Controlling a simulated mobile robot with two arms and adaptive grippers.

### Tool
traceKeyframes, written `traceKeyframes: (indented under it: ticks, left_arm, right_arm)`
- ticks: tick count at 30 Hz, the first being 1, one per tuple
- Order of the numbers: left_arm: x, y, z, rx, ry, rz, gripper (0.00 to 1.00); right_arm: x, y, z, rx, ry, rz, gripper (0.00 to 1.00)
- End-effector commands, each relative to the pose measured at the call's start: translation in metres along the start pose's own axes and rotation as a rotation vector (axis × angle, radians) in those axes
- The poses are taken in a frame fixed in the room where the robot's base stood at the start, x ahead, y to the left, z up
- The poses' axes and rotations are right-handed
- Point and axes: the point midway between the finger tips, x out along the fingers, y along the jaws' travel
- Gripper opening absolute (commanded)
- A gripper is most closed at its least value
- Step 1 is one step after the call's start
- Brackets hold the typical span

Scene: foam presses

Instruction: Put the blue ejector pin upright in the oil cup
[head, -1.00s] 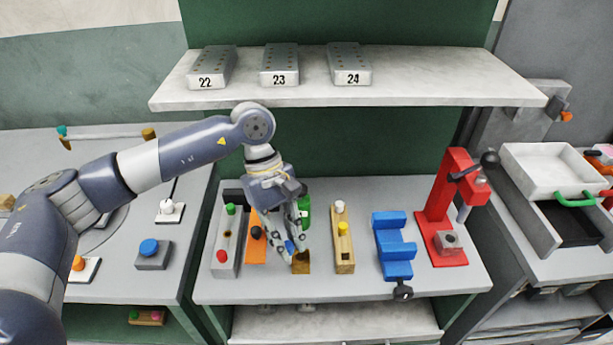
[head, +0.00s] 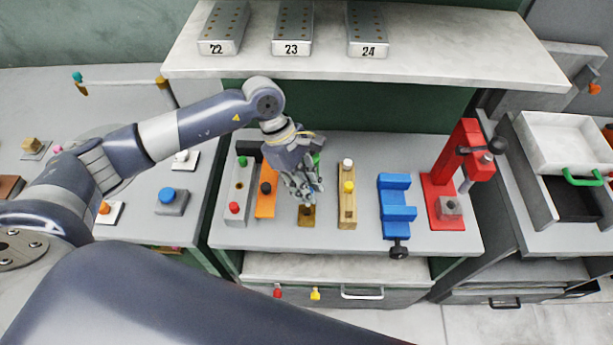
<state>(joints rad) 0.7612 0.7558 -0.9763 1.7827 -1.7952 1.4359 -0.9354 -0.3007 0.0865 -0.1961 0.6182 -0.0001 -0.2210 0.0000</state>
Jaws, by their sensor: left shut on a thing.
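My left gripper (head: 308,198) points down over the middle of the bench, its fingers closed. A blue piece, the ejector pin, showed between its fingers a second ago. The pin is now hidden by the fingers, so its tilt cannot be told. A small brown block (head: 306,220) lies just in front of and below the fingertips. I cannot tell whether this block is the oil cup, or whether the fingers touch it. My right gripper is out of view.
Left of the gripper are an orange block (head: 265,203) and a grey block (head: 238,190) with knobs. Right of it are a wooden block (head: 347,210) with white and yellow pegs, a blue vise (head: 397,212) and a red press (head: 437,207). A shelf (head: 440,66) overhangs behind.

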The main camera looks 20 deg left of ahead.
Motion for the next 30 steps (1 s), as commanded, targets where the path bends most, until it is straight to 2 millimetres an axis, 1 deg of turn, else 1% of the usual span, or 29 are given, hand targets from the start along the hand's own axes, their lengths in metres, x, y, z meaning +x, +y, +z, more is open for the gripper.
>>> traceKeyframes:
  ticks: [1, 8, 11, 16, 24, 30]
  left_arm:
    - [-0.016, 0.013, -0.002, -0.006, 0.002, 0.038, 0.00]
    - [-0.014, 0.013, -0.004, -0.008, 0.003, 0.038, 0.00]
    - [-0.010, 0.013, -0.006, -0.009, 0.003, 0.037, 0.00]
    - [0.003, 0.013, -0.012, -0.011, 0.003, 0.035, 0.00]
    - [0.031, 0.011, -0.020, -0.006, 0.001, 0.027, 0.00]
    - [0.042, 0.010, -0.022, -0.003, -0.001, 0.025, 0.00]
  right_arm:
    - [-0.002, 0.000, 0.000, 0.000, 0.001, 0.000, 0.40]
    - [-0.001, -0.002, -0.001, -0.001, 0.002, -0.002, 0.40]
    - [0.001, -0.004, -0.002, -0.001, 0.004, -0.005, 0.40]
    - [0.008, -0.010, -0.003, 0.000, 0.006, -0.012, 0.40]
    - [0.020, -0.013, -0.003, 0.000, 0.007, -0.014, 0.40]
    - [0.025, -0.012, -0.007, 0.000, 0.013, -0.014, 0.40]
